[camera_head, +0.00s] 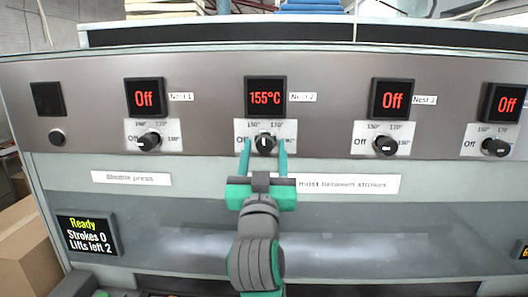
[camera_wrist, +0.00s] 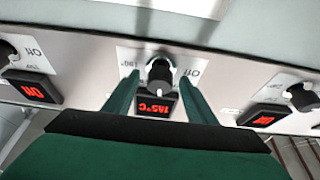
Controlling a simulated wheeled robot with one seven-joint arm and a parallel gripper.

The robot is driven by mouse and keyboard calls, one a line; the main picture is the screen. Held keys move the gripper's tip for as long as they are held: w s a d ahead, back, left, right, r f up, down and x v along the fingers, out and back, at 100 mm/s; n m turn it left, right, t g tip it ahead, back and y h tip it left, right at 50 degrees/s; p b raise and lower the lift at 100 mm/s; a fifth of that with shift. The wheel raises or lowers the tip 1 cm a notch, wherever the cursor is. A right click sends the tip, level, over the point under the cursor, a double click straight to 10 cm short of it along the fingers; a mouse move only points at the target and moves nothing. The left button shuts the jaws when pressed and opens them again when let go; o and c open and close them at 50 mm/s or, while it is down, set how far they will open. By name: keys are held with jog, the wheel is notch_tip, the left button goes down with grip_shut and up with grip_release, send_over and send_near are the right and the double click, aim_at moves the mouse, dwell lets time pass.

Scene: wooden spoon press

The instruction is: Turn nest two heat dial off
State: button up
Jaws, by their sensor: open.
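The nest two heat dial (camera_head: 265,142) is a black knob on a white scale plate, with its white pointer upright. Its display (camera_head: 265,97) above reads 155°C in red. My gripper (camera_head: 264,146) is open, with one green finger on each side of the dial. In the wrist view the dial (camera_wrist: 159,75) sits between the open fingertips (camera_wrist: 160,80), with gaps visible on both sides. The wrist view is upside down, and the display (camera_wrist: 155,105) shows below the dial there.
Neighbouring dials (camera_head: 148,141) and (camera_head: 386,145) stand left and right, their displays reading Off. A status screen (camera_head: 88,235) at lower left reads Ready, Strokes 0, Lifts left 2. Cardboard boxes (camera_head: 30,245) stand at the left. The panel between the dials is flat.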

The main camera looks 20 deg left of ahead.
jog(key=c, duration=1)
jog(key=shift+c, duration=0.2)
jog(key=shift+d+n, duration=0.1)
jog(key=shift+n, duration=0.3)
jog(key=n+y, duration=0.1)
jog(key=n, duration=0.1)
jog(key=n+g+y, duration=0.1)
jog(key=n, duration=0.2)
jog(key=shift+w+d+g+y, duration=0.1)
jog(key=shift+d+g+y, duration=0.1)
jog(key=shift+g+y, duration=0.15)
jog(key=n+g+y, duration=0.1)
jog(key=n, duration=0.2)
jog(key=n+g+y, duration=0.1)
jog(key=n, duration=0.2)
jog(key=shift+d+r, duration=0.1)
jog(key=shift+d, duration=0.05)
jog(key=n+g, duration=0.1)
jog(key=n, duration=0.1)
jog(key=n+y, duration=0.1)
jog(key=n, duration=0.1)
jog(key=shift+r+n+g, duration=0.15)
jog(key=shift+n+g, duration=0.2)
jog(key=shift+n, duration=0.05)
jog(key=shift+n+g, duration=0.8)
jog(key=shift+n, duration=1.2)
jog(key=shift+w+h, duration=0.1)
jog(key=shift+h, duration=0.15)
